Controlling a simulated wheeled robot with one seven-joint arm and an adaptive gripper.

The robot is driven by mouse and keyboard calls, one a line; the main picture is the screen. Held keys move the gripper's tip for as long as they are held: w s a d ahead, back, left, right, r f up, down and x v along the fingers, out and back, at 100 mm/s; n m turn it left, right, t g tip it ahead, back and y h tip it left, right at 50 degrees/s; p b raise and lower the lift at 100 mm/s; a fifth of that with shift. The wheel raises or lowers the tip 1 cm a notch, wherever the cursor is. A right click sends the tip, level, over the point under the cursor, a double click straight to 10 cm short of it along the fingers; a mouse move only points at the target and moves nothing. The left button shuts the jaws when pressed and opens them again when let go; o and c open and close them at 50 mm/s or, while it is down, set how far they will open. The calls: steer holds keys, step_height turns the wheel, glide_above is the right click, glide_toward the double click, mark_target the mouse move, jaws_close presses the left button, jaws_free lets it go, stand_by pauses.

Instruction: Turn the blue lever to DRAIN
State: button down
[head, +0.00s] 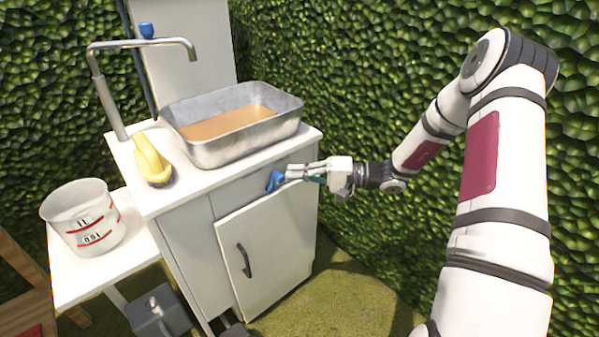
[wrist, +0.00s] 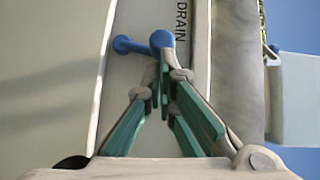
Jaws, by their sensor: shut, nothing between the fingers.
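The blue lever (head: 274,182) is on the upper front of the white sink cabinet, below the basin's front edge. In the wrist view the blue lever (wrist: 136,45) has a small end at left and a larger round end beside the printed word DRAIN (wrist: 181,20). My gripper (head: 288,175) is shut and empty, its fingers pointing at the lever from the right. In the wrist view my gripper (wrist: 165,78) has its tips right at the larger round end and overlapping it; I cannot tell whether they touch. Any other label is not visible.
A metal basin (head: 205,153) of brown liquid sits on the cabinet top, near a tap (head: 140,43) and a yellow-topped brush (head: 152,158). A measuring bucket (head: 82,243) stands on a low white table at left. A hedge (head: 380,60) closes the back and right.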

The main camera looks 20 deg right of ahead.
steer(key=a+n+h, duration=0.1)
steer(key=r+n+h+b, duration=0.1)
steer(key=a+n+h+b, duration=0.1)
steer(key=shift+s+a+r+g, duration=0.3)
steer(key=shift+s, duration=0.1)
steer(key=shift+s+a+r+n+h+b, duration=0.15)
steer(key=shift+a+n+h+b, duration=0.35)
steer(key=shift+h+b, duration=0.4)
steer(key=shift+s+a+b, duration=0.1)
steer(key=shift+a+b, duration=0.15)
steer(key=shift+b, duration=0.5)
steer(key=shift+a+r, duration=0.2)
steer(key=p, duration=0.3)
glide_toward(281, 174)
steer(key=d+r, duration=0.3)
steer(key=shift+s+r, duration=0.25)
steer(key=shift+s, duration=0.05)
